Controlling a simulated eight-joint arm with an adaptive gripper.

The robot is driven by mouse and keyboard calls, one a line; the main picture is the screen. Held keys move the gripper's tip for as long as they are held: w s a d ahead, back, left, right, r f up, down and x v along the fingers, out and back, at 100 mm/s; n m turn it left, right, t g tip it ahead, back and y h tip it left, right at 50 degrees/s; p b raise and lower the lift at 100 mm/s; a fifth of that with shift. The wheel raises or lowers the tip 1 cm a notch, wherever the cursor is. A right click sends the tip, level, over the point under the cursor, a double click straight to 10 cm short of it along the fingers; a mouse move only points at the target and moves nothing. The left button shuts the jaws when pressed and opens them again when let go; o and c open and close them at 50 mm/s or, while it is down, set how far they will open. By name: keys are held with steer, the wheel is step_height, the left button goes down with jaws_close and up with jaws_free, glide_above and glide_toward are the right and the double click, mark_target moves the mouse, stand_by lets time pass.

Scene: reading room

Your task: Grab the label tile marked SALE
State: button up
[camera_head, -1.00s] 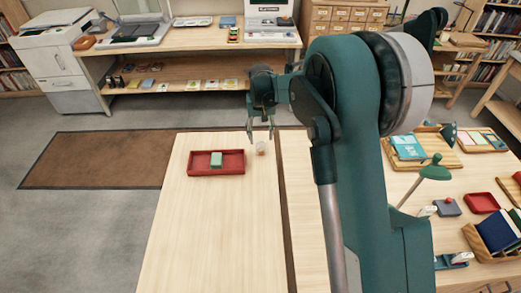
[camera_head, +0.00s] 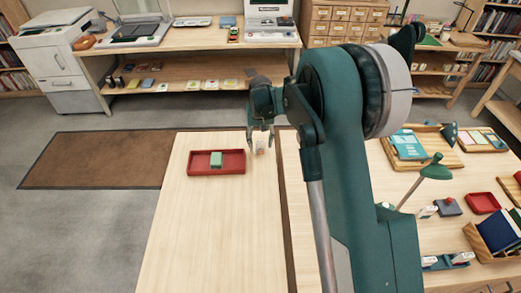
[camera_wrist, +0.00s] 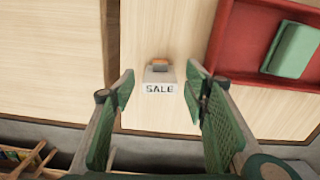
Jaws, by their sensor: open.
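The label tile marked SALE (camera_wrist: 159,88) is a small pale piece with dark letters and an orange-brown part on top. It stands on the light wooden table. In the head view the tile (camera_head: 260,145) is small and partly hidden by my gripper (camera_head: 260,135). In the wrist view my gripper (camera_wrist: 161,94) is open, with one green finger on each side of the tile and a visible gap to both. Nothing is held. Whether the fingertips are level with the tile or still above it is hard to tell.
A red tray (camera_head: 231,170) with a green block (camera_head: 216,159) in it lies just left of the tile. In the wrist view the tray (camera_wrist: 218,45) is close to the right finger. A dark gap separates this table from the one at right. The near tabletop (camera_head: 215,230) is clear.

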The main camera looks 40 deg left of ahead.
steer(key=shift+f, duration=0.95)
steer(key=c, duration=1)
